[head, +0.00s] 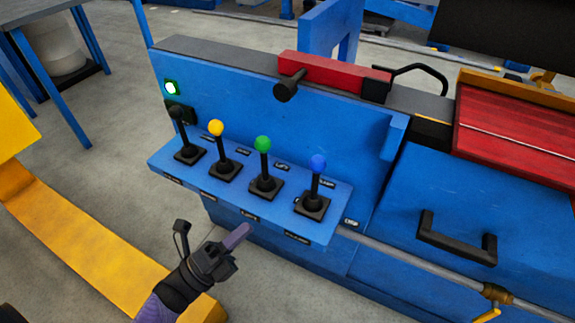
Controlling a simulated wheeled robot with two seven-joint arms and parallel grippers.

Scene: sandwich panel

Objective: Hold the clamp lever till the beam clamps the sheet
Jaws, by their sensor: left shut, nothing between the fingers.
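A blue panel carries a row of levers on black bases: a black-knobbed lever (178,128), a yellow-knobbed lever (218,145), a green-knobbed lever (264,160) and a blue-knobbed lever (316,182). The small labels beside them are too small to read surely, so I cannot tell which is the clamp lever. All stand roughly upright. My left gripper (238,236) is shut and empty, in front of and below the lever shelf in the picture, apart from every lever. A red bar (335,70) lies on the machine's top edge; I cannot tell whether it is the beam. My right gripper is out of view.
A yellow rail (90,240) runs along the floor at left. Bare floor (120,170) shows between rail and machine.

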